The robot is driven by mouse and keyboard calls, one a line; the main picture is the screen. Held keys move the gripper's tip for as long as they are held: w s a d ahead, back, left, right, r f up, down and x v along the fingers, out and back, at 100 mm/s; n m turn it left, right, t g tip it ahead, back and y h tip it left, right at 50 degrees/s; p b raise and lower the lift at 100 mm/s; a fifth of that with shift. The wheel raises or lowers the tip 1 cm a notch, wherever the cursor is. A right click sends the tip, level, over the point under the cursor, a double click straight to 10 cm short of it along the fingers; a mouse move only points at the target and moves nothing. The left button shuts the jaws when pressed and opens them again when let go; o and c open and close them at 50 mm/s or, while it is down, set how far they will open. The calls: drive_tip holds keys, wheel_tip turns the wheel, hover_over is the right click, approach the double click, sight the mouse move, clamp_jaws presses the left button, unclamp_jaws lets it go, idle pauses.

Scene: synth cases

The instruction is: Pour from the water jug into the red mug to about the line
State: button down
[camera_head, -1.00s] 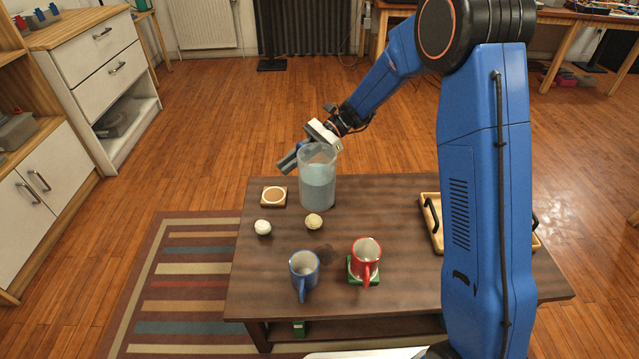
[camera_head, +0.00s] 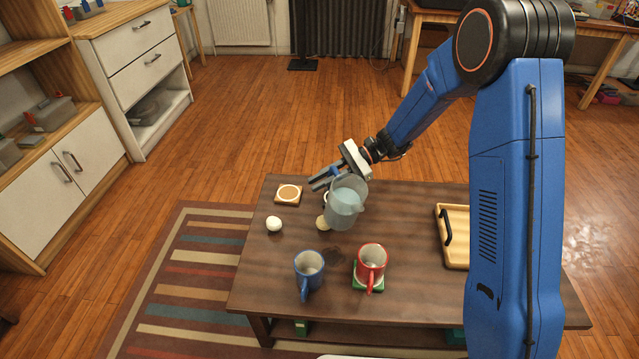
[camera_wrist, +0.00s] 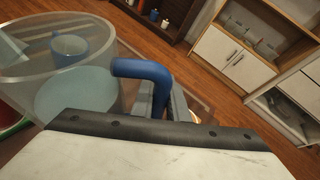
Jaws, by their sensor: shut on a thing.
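The clear water jug (camera_head: 344,217) holds pale blue water and is held over the dark table, behind the two mugs and apart from them. It looks somewhat tilted. My gripper (camera_head: 326,181) is shut on its blue handle (camera_wrist: 150,72), seen in the wrist view beside the jug's clear wall (camera_wrist: 20,62). The red mug (camera_head: 371,262) stands upright on a green coaster (camera_head: 368,287), nearer the front and right of the jug. Its inside looks pale; I cannot make out a line or any water in it. No stream of water shows.
A blue mug (camera_head: 309,270) stands left of the red mug. A wooden tray (camera_head: 455,235) is at right, partly behind my arm.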

drive_tip(key=shift+s+d+r+n+t+y, duration=0.15)
drive_tip(key=shift+s+d+n+t, duration=0.15)
drive_tip(key=shift+s, duration=0.2)
drive_tip(key=shift+s+d+r+n+t+y, duration=0.1)
drive_tip(key=shift+s+d+n+y, duration=0.2)
drive_tip(key=shift+s, duration=0.2)
drive_tip(key=shift+s+d+r+n+t+y, duration=0.1)
drive_tip(key=shift+s+d+r+n+t, duration=0.1)
drive_tip(key=shift+s+n, duration=0.25)
drive_tip(key=shift+s+d+r+n+t+y, duration=0.1)
drive_tip(key=shift+s+d+r+n+t, duration=0.15)
drive_tip(key=shift+s, duration=0.25)
drive_tip(key=shift+s+d+r+n+y, duration=0.15)
drive_tip(key=shift+s+d+n, duration=0.05)
drive_tip(key=shift+s+d, duration=0.25)
drive_tip(key=shift+s+d+r+n+t+y, duration=0.15)
drive_tip(key=shift+s+d+r+n, duration=0.1)
drive_tip(key=shift+s, duration=0.3)
idle(1.6)
drive_tip(key=shift+s+d+r+n+y, duration=0.15)
drive_tip(key=shift+s+r+n, duration=0.15)
drive_tip(key=shift+r, duration=0.25)
drive_tip(key=shift+s+d+r+n+y, duration=0.15)
drive_tip(key=shift+r+n, duration=0.2)
drive_tip(key=shift+r, duration=0.2)
idle(2.3)
